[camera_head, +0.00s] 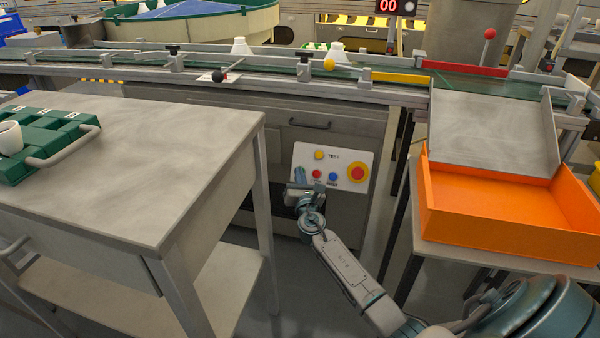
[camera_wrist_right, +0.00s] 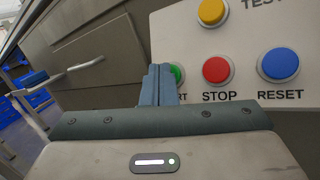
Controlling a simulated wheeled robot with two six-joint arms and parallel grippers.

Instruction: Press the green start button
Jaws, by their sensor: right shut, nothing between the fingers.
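The green start button (camera_wrist_right: 177,74) shows in the right wrist view, partly hidden behind my right gripper's fingers, with only the end of its label visible. My right gripper (camera_wrist_right: 159,72) is shut and empty, its fingertips in front of the left part of the button in that view. I cannot tell whether they touch it. In the head view my right gripper (camera_head: 298,180) is at the lower left of the white control panel (camera_head: 339,161) and hides the green button there. My left gripper is not in view.
The panel also carries a red stop button (camera_wrist_right: 216,70), a blue reset button (camera_wrist_right: 280,64), a yellow test button (camera_wrist_right: 211,11) and a large red knob on yellow (camera_head: 358,172). A grey table (camera_head: 150,150) stands left and an orange bin (camera_head: 490,215) right.

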